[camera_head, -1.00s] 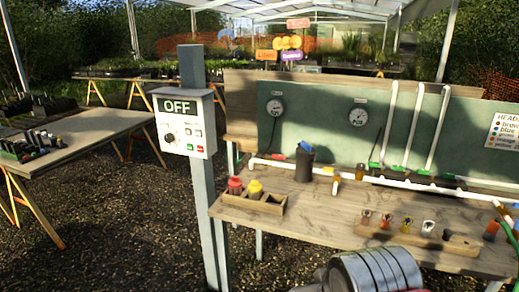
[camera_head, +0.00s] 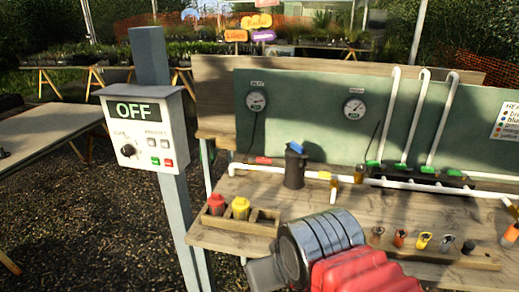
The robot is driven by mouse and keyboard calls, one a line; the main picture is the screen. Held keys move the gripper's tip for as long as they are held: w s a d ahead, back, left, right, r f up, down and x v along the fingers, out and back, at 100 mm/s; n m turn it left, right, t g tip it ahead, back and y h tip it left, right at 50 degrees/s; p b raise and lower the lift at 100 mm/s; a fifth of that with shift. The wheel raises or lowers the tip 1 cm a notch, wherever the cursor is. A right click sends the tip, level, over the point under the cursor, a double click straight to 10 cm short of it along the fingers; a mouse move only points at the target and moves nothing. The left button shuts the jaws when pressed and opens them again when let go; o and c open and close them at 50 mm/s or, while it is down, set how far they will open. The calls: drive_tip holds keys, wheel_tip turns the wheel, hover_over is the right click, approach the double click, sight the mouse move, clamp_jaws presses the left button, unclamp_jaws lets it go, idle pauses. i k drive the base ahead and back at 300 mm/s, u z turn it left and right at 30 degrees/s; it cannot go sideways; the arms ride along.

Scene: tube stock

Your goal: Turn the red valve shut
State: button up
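A small red handle (camera_head: 263,160), which looks like the red valve, sits on the left end of the white pipe (camera_head: 345,181) along the back of the wooden bench. It appears to lie roughly along the pipe; its exact angle is too small to tell. Part of my arm (camera_head: 320,243), silver rings with a red body and a grey block, shows at the bottom middle, in front of the bench. My gripper's fingers are not visible.
A black container (camera_head: 295,169) with a blue top stands right of the red handle. Green handles (camera_head: 372,163) sit farther right at upright pipes. A wooden holder (camera_head: 265,217) with red and yellow bottles is at the bench's front left. A control box (camera_head: 145,128) reading OFF stands left.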

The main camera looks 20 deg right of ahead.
sight(258, 160)
drive_tip(key=z, duration=0.2)
drive_tip(key=i, duration=0.9)
drive_tip(key=z, duration=0.3)
